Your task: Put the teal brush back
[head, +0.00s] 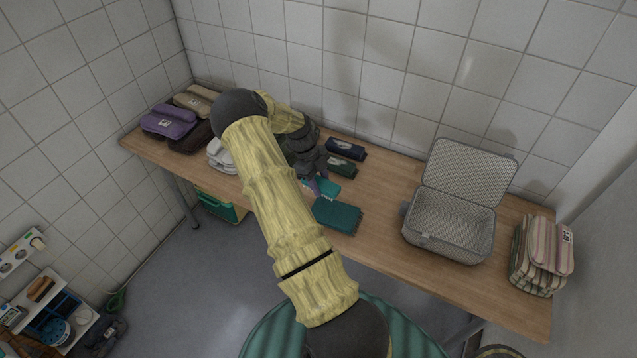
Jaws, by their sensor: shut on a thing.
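My gripper (315,185) is over the middle of the wooden table, near its front edge. It is shut on a small bright teal thing (328,189), which looks like the teal brush; pale bristles seem to show at its lower edge. My wrist and fingers hide part of it. I cannot tell whether it touches the table. A darker teal, flat, block-like thing (338,215) lies just in front of it at the table's front edge.
The wooden table (385,250) holds an open grey basket (447,228), striped folded cloths (541,255), dark green and navy packets (341,167) behind my gripper, and purple (169,121) and beige bundles at left. A shelf unit (50,312) with small items stands lower left.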

